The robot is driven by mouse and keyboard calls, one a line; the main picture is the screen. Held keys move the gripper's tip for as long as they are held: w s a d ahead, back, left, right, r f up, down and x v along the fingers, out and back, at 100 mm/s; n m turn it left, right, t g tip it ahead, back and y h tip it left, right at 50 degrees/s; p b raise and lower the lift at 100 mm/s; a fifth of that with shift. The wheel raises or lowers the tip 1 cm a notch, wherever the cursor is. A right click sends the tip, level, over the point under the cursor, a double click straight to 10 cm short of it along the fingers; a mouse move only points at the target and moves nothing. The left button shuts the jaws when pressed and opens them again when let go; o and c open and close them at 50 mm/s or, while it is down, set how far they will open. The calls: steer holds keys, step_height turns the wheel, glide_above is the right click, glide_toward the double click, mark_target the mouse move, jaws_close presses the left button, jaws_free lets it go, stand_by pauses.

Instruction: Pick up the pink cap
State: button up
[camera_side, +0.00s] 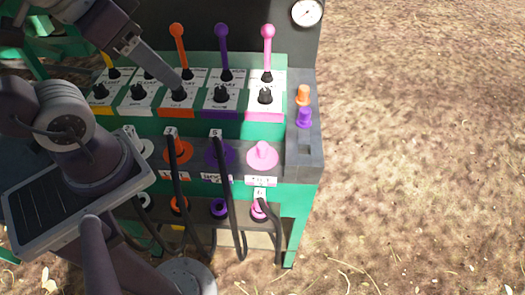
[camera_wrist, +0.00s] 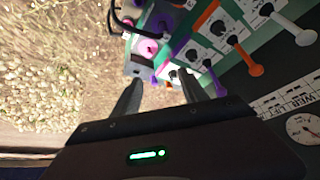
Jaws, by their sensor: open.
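The pink cap (camera_side: 263,155) sits on the front of the green and grey machine, at the right end of a row of coloured caps. A round pink part, probably this cap, also shows in the wrist view (camera_wrist: 148,46), beyond the fingertips. My gripper (camera_side: 181,92) reaches in from the upper left in the side view, over the lever panel and up and left of the pink cap. In the wrist view my gripper (camera_wrist: 161,88) has its two dark fingers apart, with nothing held between them.
Orange (camera_side: 303,95) and purple (camera_side: 304,117) caps stand on the grey ledge at right. Orange (camera_side: 177,31), purple (camera_side: 222,32) and pink (camera_side: 267,32) levers rise from the panel. Black hoses (camera_side: 231,205) hang across the front. Open dirt ground lies right of the machine.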

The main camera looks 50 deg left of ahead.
steer(key=w+f+m+g, duration=0.2)
steer(key=w+m, duration=0.1)
steer(key=w, duration=0.3)
steer(key=m+g, duration=0.3)
steer(key=m, duration=0.7)
glide_above(263, 146)
steer(key=f, duration=1.8)
steer(key=shift+w+a+f, duration=0.1)
steer(key=shift+a+f, duration=0.05)
steer(key=shift+a, duration=0.15)
steer(key=shift+g, duration=0.3)
steer(key=f, duration=0.9)
steer(key=shift+d, duration=0.25)
jaws_close()
step_height(263, 146, up, 10)
steer(key=shift+r, duration=0.1)
